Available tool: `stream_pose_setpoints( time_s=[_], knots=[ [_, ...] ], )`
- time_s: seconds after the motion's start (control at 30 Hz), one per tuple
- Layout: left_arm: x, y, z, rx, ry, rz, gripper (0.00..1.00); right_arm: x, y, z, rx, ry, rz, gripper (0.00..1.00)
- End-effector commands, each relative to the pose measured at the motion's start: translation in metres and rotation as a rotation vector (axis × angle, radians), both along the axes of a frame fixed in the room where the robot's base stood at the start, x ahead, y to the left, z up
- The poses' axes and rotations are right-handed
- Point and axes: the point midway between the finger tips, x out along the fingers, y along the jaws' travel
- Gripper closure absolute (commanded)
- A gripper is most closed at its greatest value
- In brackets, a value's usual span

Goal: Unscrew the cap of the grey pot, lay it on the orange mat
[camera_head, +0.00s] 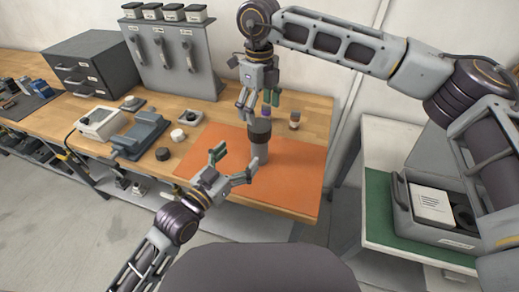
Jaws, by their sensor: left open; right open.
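The grey pot (264,149) stands upright on the orange mat (292,189), with its dark cap (259,131) on top. My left gripper (235,161) is open just left of the pot. One finger overlaps the pot's lower left edge in the picture; I cannot tell whether it touches. My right gripper (257,102) is open and points down above and behind the cap, with nothing visible held in it. Its fingertips appear apart from the cap. The mat's front and right parts are bare.
Left of the mat are a blue-grey fixture (140,135), a black round part (162,154) and a white box (101,122). A grey case (440,215) sits on the right-hand table.

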Motion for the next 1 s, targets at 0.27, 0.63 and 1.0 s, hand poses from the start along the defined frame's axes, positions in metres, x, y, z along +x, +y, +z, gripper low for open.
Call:
stream_pose_setpoints(
  time_s=[0.27,0.63,1.0],
  knots=[
    [0.017,-0.011,0.001,-0.002,-0.001,0.001,0.12,0.0,0.0,0.0,0.0,0.0,0.0,0.19],
    [0.041,-0.026,0.001,-0.002,-0.001,0.001,0.12,0.0,0.0,0.0,0.0,0.0,0.0,0.19],
    [0.067,-0.043,0.001,-0.002,-0.001,0.001,0.12,0.0,0.0,0.0,0.0,0.0,0.0,0.19]
  ],
)
